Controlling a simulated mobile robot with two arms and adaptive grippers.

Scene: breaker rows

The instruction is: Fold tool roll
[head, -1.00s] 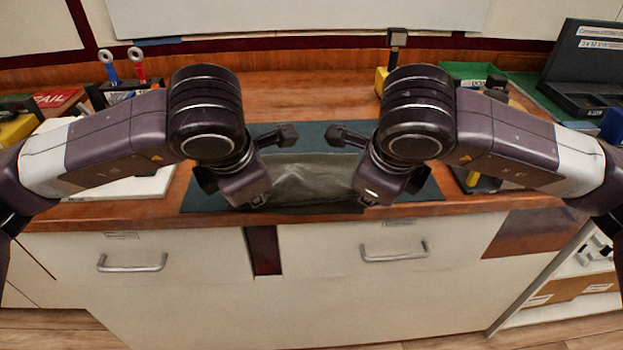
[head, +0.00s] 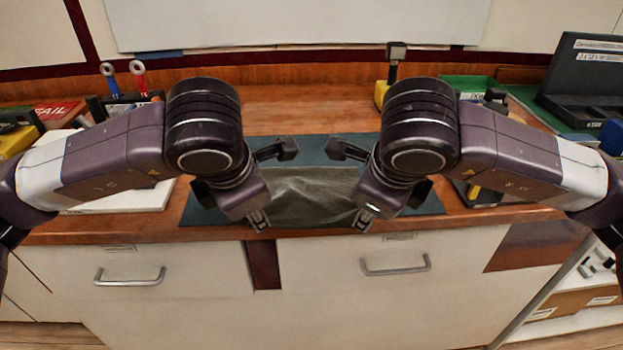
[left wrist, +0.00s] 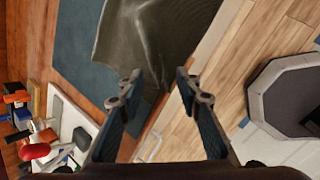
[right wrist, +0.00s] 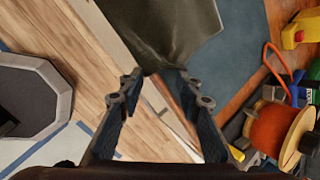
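The tool roll (head: 312,195) is a dark olive-grey cloth, spread with soft creases on a dark teal mat (head: 425,203) at the counter's front. My left gripper (head: 260,222) is at its front left corner and my right gripper (head: 363,222) at its front right corner. In the left wrist view the fingers (left wrist: 158,82) are apart, with a corner of the cloth (left wrist: 150,35) reaching towards the gap between them. In the right wrist view the fingers (right wrist: 161,80) are also apart, with a cloth corner (right wrist: 165,30) near the gap. Whether either corner lies between the fingers is unclear.
A white tray or board (head: 130,192) lies left of the mat. A black open case (head: 585,85) stands at the right. An orange spool (right wrist: 280,130) shows in the right wrist view. Drawers with handles (head: 130,278) are below.

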